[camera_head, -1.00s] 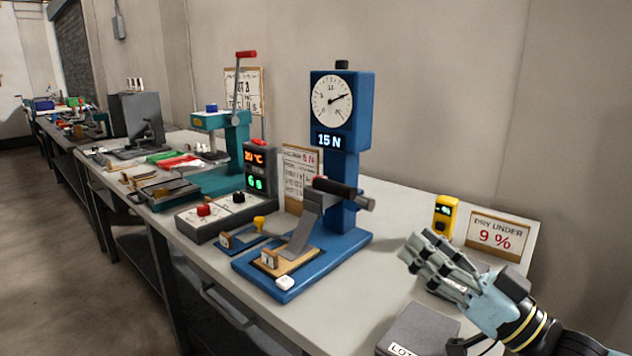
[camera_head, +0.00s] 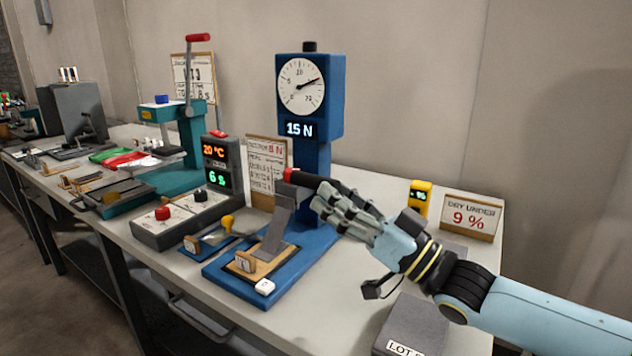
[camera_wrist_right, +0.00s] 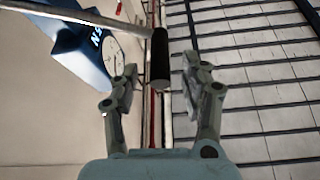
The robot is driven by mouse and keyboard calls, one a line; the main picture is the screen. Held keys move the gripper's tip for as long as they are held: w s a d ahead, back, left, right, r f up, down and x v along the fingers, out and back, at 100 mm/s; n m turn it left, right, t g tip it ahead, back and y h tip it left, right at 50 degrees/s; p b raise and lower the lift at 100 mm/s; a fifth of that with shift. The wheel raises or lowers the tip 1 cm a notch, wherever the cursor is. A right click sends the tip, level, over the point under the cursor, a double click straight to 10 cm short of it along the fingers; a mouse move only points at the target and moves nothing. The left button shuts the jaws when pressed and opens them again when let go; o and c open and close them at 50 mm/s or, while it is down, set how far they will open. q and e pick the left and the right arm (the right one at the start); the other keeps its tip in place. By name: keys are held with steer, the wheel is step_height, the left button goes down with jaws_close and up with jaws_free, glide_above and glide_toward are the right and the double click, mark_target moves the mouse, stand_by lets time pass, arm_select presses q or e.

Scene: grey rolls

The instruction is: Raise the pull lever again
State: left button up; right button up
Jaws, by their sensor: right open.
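The blue tester (camera_head: 323,95) stands on the bench in the head view, with a round dial and a lit "15 N" display. Its pull lever has a black grip (camera_head: 318,182) low at the column, lying about level, its right part hidden behind my fingers. In the right wrist view the black grip (camera_wrist_right: 160,58) sits on a metal rod, just ahead of and between my fingertips. My right gripper (camera_head: 338,208) is open at the grip, with nothing clamped; its fingers also show in the wrist view (camera_wrist_right: 160,78). My left gripper is out of view.
A teal press (camera_head: 185,135) with a red-tipped lever and a grey control box (camera_head: 190,212) stand left. A grey box (camera_head: 412,325) lies at the front edge.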

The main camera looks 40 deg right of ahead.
mark_target(317, 182)
steer(key=shift+x, duration=2.25)
jaws_close()
